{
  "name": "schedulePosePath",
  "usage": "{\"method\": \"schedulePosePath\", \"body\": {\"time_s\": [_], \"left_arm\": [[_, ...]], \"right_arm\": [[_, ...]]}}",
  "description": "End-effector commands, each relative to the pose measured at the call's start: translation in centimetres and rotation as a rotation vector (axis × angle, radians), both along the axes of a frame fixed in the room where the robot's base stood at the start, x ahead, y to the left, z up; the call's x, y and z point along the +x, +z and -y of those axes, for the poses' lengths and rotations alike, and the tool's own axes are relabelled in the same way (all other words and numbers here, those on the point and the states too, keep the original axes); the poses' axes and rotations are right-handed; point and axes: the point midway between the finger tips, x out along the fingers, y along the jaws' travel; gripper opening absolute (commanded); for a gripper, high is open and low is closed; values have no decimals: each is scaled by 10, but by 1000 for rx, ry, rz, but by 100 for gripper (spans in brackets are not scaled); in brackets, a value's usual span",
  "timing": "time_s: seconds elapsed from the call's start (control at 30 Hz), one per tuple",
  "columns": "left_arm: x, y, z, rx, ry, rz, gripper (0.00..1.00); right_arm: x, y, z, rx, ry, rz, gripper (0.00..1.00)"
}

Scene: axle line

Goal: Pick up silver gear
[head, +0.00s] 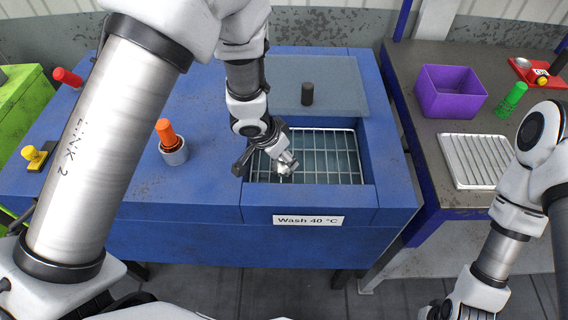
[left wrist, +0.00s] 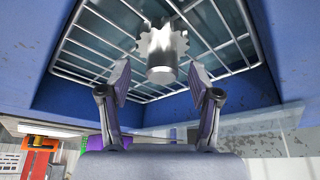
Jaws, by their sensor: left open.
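The silver gear (left wrist: 162,52) has a toothed rim and a smooth hub. In the left wrist view it is between and just beyond the fingertips of my left gripper (left wrist: 159,68), which is open. It is over the wire basket (left wrist: 90,72) in the washer's tank. In the head view the gear (head: 287,161) is small and partly hidden by my left gripper (head: 270,160). I cannot tell whether the fingers touch it. My right arm shows at the right edge, but its fingers are out of view.
The blue washer (head: 110,215) has walls around the tank and a grey lid (head: 330,75) with a black knob behind it. An orange-handled tool (head: 166,133) stands left of the tank. On the right bench are a purple bin (head: 448,100) and a ribbed tray (head: 478,160).

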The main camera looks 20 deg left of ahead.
Motion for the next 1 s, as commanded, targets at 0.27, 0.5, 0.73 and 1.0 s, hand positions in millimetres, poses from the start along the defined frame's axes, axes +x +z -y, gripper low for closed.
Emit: {"method": "schedulePosePath", "body": {"time_s": [0.27, 0.5, 0.73, 1.0], "left_arm": [[5, -14, 3, -1, 1, 1, 63], [5, -14, 3, 0, 1, 0, 0], [5, -14, 3, 0, 1, 0, 0], [5, 22, 2, 0, -1, 2, 0]], "right_arm": [[0, -4, 0, 0, 0, 1, 0], [0, -4, 0, 0, 0, 1, 0], [0, -5, 0, 0, 0, 1, 0], [0, 18, 0, 0, 0, 1, 0]]}}
